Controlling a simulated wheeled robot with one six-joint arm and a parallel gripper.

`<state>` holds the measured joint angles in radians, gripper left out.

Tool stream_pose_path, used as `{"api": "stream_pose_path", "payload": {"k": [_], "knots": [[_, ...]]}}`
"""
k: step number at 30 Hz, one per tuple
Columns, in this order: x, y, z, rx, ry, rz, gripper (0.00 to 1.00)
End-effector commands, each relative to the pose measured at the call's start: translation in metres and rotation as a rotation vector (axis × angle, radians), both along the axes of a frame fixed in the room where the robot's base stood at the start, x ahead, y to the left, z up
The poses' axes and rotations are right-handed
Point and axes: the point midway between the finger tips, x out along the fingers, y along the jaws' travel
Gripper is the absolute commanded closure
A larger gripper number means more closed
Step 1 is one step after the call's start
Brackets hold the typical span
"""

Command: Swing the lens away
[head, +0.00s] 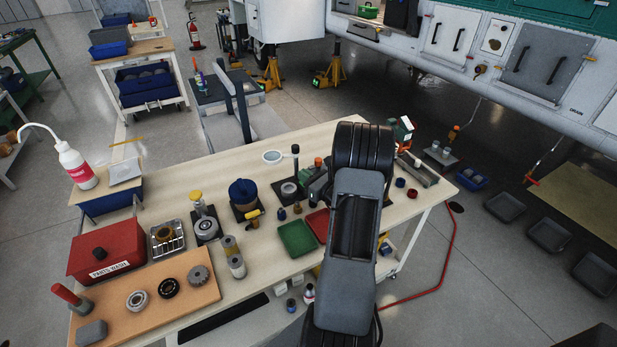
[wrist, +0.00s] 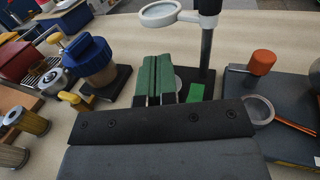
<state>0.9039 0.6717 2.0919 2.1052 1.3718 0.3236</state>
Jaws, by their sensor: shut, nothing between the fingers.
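The lens (wrist: 160,13) is a clear disc in a pale ring, on a short arm that reaches left from a dark upright post (wrist: 207,45). In the head view the lens (head: 273,157) shows over the back of the bench, left of the post (head: 295,160). My gripper (wrist: 156,78) has green finger pads that are shut together and empty. In the wrist view the fingers are below the lens and left of the post, apart from both in the picture. The post's base is partly hidden behind the fingers. In the head view my arm covers the bench right of the post.
A blue-capped canister (wrist: 88,60) stands left of my fingers. An orange-capped part (wrist: 262,62) on a grey plate is to the right. On the bench (head: 240,160), green (head: 297,238) and red trays lie in front of the post. The bench's back left is mostly clear.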

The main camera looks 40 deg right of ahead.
Motion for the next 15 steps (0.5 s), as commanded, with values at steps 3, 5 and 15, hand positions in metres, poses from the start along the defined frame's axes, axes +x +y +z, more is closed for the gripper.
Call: {"api": "stream_pose_path", "payload": {"k": [3, 5, 15], "knots": [[0.025, 0.004, 0.001, -0.001, 0.0, 0.004, 1.0], [0.036, 0.005, 0.001, -0.001, -0.001, 0.004, 1.0], [0.084, 0.009, 0.001, 0.0, 0.0, 0.0, 1.0]]}}
